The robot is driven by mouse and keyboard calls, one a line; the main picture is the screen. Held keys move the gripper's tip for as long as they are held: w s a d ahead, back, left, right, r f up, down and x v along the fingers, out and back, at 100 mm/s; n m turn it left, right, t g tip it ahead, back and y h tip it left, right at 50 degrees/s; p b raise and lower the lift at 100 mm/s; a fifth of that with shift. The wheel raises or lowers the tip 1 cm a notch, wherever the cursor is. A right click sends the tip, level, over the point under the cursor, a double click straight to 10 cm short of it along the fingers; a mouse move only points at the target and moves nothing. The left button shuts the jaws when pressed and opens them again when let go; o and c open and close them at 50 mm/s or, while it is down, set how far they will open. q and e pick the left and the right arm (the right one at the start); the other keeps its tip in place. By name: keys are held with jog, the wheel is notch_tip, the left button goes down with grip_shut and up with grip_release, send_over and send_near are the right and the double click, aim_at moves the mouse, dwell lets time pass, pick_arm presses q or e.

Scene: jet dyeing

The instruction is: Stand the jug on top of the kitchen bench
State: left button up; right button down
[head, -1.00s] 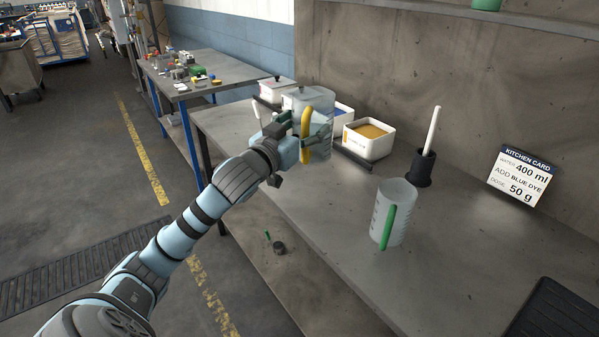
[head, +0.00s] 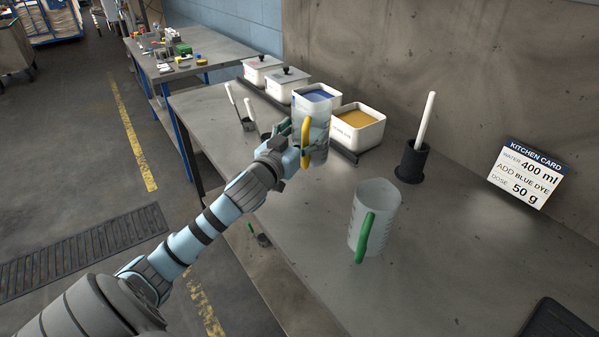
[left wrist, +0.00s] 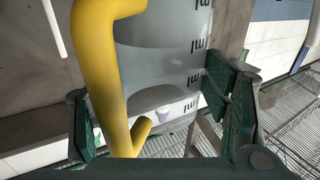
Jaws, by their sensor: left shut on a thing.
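A clear jug (head: 321,136) with a yellow handle (head: 305,138) is held upright above or on the kitchen bench (head: 285,210); I cannot tell if its base touches. My left gripper (head: 297,149) is shut on this jug at the handle side. In the left wrist view the yellow handle (left wrist: 107,75) and the jug's marked wall (left wrist: 165,62) lie between the fingers (left wrist: 150,125). A second clear jug (head: 380,215), with a green handle (head: 364,238), stands on the bench nearer me. My right gripper is out of view.
White dye bins, one blue (head: 316,96) and one yellow-orange (head: 360,120), stand behind the held jug, with lidded bins (head: 285,82) to their left. A black holder (head: 411,162) with a white rod and a kitchen card (head: 527,173) stand at right. The bench middle is clear.

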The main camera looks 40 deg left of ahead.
pick_arm(q)
notch_tip(320, 180, down, 11)
jog(key=b, duration=0.2)
jog(key=shift+w+r+b, duration=0.15)
jog(key=shift+b, duration=0.15)
jog(key=o, duration=1.7)
jog(key=s, duration=0.4)
jog(key=s+d, duration=0.1)
jog(key=s, duration=0.3)
jog(key=s+d, duration=0.1)
jog(key=s, duration=0.3)
jog(key=shift+d+b, duration=0.1)
jog(key=shift+b, duration=0.2)
